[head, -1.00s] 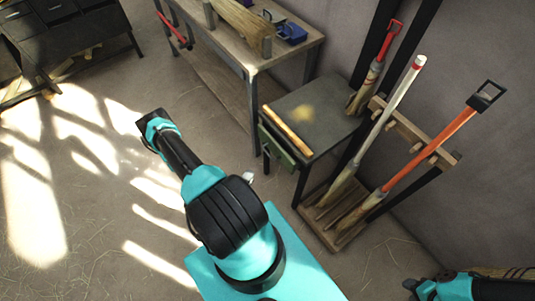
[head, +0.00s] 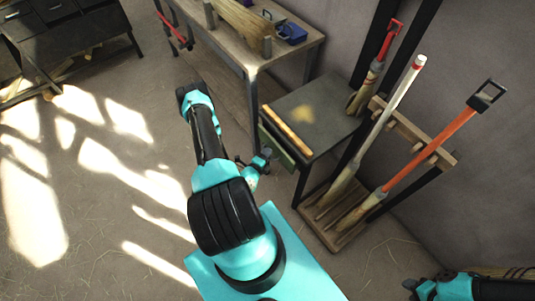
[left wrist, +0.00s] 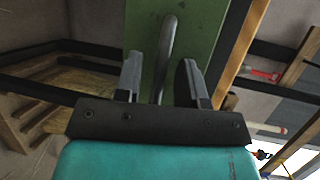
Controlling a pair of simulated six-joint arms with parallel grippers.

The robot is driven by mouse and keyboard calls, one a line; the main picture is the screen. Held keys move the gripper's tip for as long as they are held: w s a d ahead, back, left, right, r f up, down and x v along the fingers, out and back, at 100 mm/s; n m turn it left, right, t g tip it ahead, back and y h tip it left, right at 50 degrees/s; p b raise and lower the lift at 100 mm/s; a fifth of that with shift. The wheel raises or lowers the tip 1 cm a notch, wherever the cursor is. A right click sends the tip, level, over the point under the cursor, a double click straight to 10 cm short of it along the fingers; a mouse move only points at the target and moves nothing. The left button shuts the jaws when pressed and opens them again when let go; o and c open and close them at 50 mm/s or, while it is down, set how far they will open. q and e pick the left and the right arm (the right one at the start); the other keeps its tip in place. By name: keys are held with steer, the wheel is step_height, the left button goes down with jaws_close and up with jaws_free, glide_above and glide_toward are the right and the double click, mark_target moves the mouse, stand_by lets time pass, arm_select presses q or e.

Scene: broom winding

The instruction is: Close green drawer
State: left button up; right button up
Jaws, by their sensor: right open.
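The green drawer (head: 274,146) is under the top of the small dark table (head: 322,112), and its front sticks out past the table's left edge. My left gripper (head: 266,157) is right beside the drawer front, partly hidden by my arm. In the left wrist view the green front (left wrist: 198,24) fills the upper middle, with a grey bar handle (left wrist: 168,45). The fingers of the left gripper (left wrist: 160,78) are apart, one on each side of the handle, with visible gaps. My right gripper (head: 411,286) is at the bottom right, away from the drawer.
A workbench (head: 250,60) is behind, and a dark cabinet (head: 75,30) is at the far left. The floor at left is clear.

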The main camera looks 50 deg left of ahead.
arm_select(q)
steer(key=shift+w+a+f, duration=0.1)
steer(key=shift+w+a, duration=0.1)
steer(key=shift+w, duration=0.25)
jaws_close()
stand_by(0.3)
